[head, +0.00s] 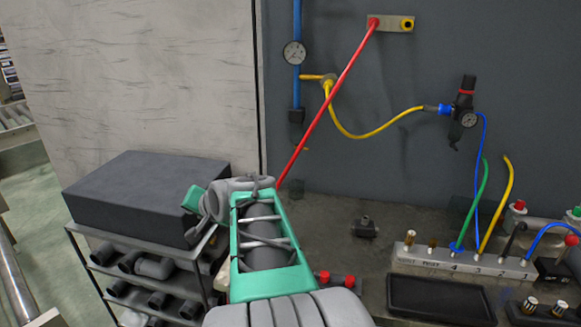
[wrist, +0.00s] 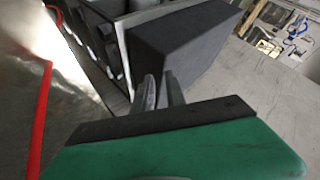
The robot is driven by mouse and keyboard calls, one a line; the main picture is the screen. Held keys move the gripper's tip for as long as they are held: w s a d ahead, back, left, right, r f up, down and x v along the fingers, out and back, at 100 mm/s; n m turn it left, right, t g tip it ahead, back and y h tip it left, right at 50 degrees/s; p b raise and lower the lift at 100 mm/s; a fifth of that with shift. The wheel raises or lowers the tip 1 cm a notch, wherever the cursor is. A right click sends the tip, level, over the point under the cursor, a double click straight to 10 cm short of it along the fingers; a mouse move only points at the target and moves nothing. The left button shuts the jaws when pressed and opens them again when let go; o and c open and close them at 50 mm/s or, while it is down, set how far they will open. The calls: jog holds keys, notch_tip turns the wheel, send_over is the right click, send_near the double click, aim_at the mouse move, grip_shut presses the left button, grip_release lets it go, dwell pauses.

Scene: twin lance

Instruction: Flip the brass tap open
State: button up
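A small brass tap (head: 328,80) with a yellow lever pointing left sits on the wall beside the blue pipe, in the head view. A yellow hose hangs from it. My gripper shows in the wrist view (wrist: 159,75) as two grey fingers close together, with nothing seen between them. I cannot tell whether their tips touch. In the head view my arm reaches forward at lower centre, and its end is left of and well below the tap, near the dark foam block. The fingers are hidden there. The tap does not show in the wrist view.
The dark block (head: 148,196) lies on a rack of grey pipes. A red hose (head: 325,107) slants from a wall plate down behind my arm. A gauge (head: 294,52) is on the blue pipe. A manifold (head: 462,262) with hoses stands right. The wall around the tap is mostly clear.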

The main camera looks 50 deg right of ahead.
jog(key=s+d+m+t+h+b, duration=0.2)
jog(key=d+m, duration=0.2)
jog(key=d, duration=0.7)
jog(key=m+t+h+b, duration=0.2)
jog(key=m+h+b, duration=0.2)
jog(key=m+h, duration=0.4)
send_near(306, 149)
jog(key=m+y, duration=0.1)
jog(key=x, duration=0.8)
jog(key=shift+d+r+p, duration=0.1)
jog(key=shift+r+p, duration=0.1)
jog(key=shift+p, duration=0.2)
jog(key=shift+s, duration=0.1)
jog(key=shift+c, duration=0.5)
grip_shut()
